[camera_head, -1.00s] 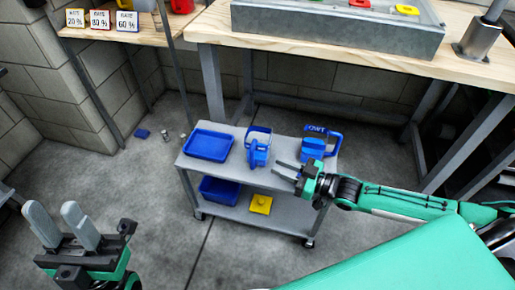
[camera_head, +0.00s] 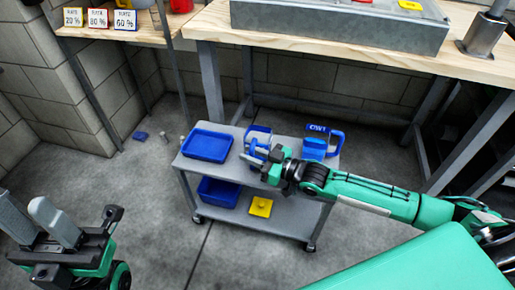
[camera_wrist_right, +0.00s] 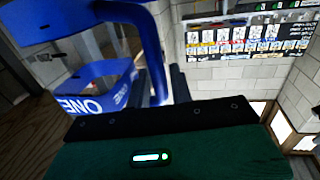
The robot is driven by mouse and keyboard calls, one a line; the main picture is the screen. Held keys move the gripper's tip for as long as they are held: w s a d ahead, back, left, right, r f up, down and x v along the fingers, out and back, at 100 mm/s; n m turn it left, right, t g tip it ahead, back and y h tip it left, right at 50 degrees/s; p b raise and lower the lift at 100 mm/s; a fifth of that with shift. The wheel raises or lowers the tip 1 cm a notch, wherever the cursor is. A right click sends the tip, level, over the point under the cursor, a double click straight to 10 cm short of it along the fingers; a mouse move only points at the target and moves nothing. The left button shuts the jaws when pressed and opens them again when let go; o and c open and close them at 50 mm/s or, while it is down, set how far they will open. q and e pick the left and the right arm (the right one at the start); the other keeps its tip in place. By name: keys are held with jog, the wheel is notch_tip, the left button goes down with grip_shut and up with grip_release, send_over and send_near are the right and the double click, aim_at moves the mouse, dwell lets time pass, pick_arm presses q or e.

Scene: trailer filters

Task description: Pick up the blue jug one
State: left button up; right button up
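The blue jug one (camera_head: 258,132) stands on the cart's top shelf, partly hidden behind my right gripper (camera_head: 253,155). In the right wrist view the jug (camera_wrist_right: 100,88) is close, with the letters ONE on its side and its handle rising by the fingers (camera_wrist_right: 164,84). The right fingers are apart, around or right beside the handle; I cannot tell whether they touch it. My left gripper (camera_head: 34,220) is open and empty at the lower left, far from the cart.
A second blue jug (camera_head: 316,148), lettered TWO, stands to the right on the grey cart (camera_head: 235,165). A blue tray (camera_head: 207,145) lies left. The lower shelf holds a blue bin (camera_head: 218,192) and a yellow item (camera_head: 261,207). A wooden workbench (camera_head: 350,55) stands behind.

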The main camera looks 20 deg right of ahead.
jog(key=shift+c, duration=0.4)
grip_shut()
jog(key=shift+r, duration=0.15)
